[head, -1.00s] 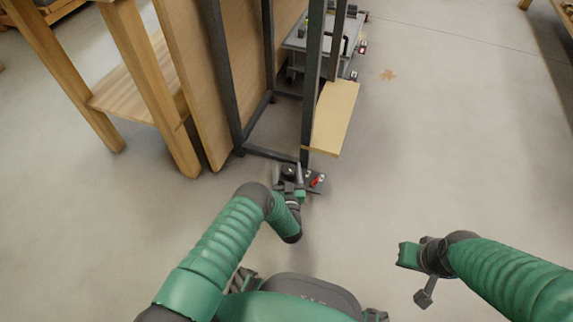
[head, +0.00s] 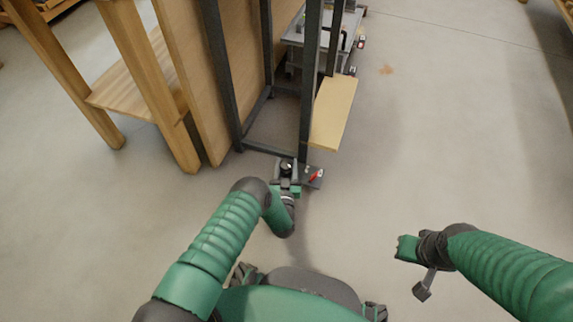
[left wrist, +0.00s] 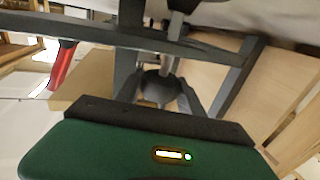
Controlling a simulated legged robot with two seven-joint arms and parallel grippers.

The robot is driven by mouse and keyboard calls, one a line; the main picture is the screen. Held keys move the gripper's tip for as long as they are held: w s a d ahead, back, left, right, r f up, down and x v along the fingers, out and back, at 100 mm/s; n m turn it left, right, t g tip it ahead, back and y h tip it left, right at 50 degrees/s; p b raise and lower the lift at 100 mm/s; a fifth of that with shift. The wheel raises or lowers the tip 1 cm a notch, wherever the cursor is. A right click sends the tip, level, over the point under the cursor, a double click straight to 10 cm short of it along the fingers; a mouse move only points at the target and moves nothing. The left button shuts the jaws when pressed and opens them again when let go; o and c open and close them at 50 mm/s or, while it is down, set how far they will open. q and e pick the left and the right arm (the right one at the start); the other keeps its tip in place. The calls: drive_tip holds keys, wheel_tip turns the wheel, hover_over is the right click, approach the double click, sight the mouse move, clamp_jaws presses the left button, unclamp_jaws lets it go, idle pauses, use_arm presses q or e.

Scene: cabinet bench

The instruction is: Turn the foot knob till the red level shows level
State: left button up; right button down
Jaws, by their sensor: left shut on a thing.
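The foot knob (head: 287,164) is dark and round, at the foot of the dark metal frame in the head view. It also shows in the left wrist view (left wrist: 158,88), between the two fingers. My left gripper (head: 286,177) is shut on the knob, which its fingers partly hide. The red level (head: 314,177) lies on a dark plate just right of the knob; its reading is too small to tell. A red part (left wrist: 62,66) shows at the left of the left wrist view. My right gripper (head: 424,284) is away over bare floor; its finger gap is unclear.
The dark frame (head: 307,100) stands beside a tall wooden panel (head: 195,80) and a wooden bench (head: 135,95). A pale board (head: 333,112) juts from the frame's right side. A grey cart (head: 335,45) stands behind. The floor on the right is clear.

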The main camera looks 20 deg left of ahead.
use_arm(q)
drive_tip(key=m+h+p, duration=0.1)
drive_tip(key=m+h, duration=0.1)
drive_tip(key=h, duration=0.1)
drive_tip(key=shift+r+t+h, duration=0.1)
drive_tip(key=shift+t+h, duration=0.2)
drive_tip(key=m+h, duration=0.2)
drive_tip(key=shift+h, duration=0.4)
drive_tip(key=m+h, duration=0.2)
drive_tip(key=shift+f+h, duration=0.2)
drive_tip(key=shift+h, duration=0.2)
drive_tip(key=m+g+h+b, duration=0.1)
drive_tip(key=m+g+h, duration=0.1)
drive_tip(key=m+h, duration=0.1)
drive_tip(key=shift+g+h, duration=0.3)
drive_tip(key=shift+h, duration=0.5)
drive_tip(key=shift+m+g+h+b, duration=0.55)
drive_tip(key=shift+m+g+h, duration=0.55)
drive_tip(key=shift+m+h, duration=0.3)
drive_tip(key=shift+r+h, duration=0.1)
drive_tip(key=shift+h, duration=0.3)
drive_tip(key=o, duration=1.4)
